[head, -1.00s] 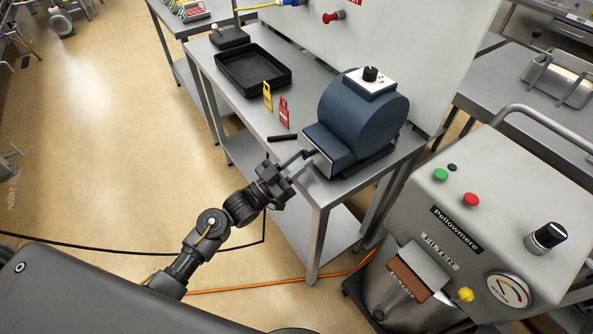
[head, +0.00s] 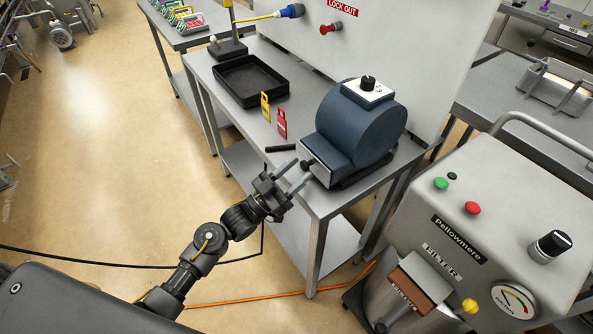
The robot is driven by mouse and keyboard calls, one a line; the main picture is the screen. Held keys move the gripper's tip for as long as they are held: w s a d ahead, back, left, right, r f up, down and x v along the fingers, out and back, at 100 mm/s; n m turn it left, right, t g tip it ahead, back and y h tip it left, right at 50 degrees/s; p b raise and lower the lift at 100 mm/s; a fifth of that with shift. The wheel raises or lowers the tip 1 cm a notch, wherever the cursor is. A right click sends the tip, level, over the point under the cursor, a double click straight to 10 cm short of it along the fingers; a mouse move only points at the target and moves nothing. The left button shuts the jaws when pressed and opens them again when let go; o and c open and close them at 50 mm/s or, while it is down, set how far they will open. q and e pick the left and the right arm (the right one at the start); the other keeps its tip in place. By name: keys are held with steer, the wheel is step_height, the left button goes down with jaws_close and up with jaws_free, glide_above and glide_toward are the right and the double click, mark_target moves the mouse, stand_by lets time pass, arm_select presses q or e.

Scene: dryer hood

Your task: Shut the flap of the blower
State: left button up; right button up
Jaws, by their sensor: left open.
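The blue blower (head: 355,128) stands on the steel table, its boxy outlet facing the front left. The flap (head: 319,167) is a pale grey plate with a dark edge at the outlet mouth. It appears to lie across the mouth; I cannot tell whether it is fully flush. A small dark knob (head: 306,163) shows at its left side. My left gripper (head: 303,170) is open, its two fingers spread and pointing at the flap's left side around the knob. I cannot tell whether they touch. My right gripper is not in view.
A black tray (head: 251,80), a yellow tag (head: 265,106), a red tag (head: 282,123) and a dark bar (head: 281,149) are on the steel table (head: 226,113). A grey filter machine (head: 490,225) stands close at right. Floor is open at left.

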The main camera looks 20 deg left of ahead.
arm_select(q)
steer(key=b+v, duration=0.3)
steer(key=v, duration=0.7)
steer(key=shift+f, duration=0.2)
steer(key=w+a+f+n+g+y, duration=0.15)
steer(key=a+f+y, duration=0.3)
steer(key=f, duration=0.75)
steer(key=a+f+n+g+y, duration=0.25)
steer(key=f+y, duration=0.25)
steer(key=f, duration=0.6)
steer(key=s+a+f+g+y, duration=0.25)
steer(key=s+f, duration=0.35)
steer(key=f, duration=0.6)
steer(key=s+a+f+n+g+y, duration=0.15)
steer(key=s+f+g, duration=0.35)
steer(key=s+f, duration=0.95)
steer(key=s+d+f+g, duration=0.1)
steer(key=s+f+g, duration=0.1)
steer(key=s, duration=0.8)
steer(key=s+d+f+g+y, duration=0.1)
steer(key=s+d+f+g, duration=0.1)
steer(key=s, duration=0.9)
step_height(320, 180, down, 2)
steer(key=shift+d+f+g, duration=0.1)
steer(key=shift+d+g, duration=0.25)
steer(key=shift+g, duration=0.1)
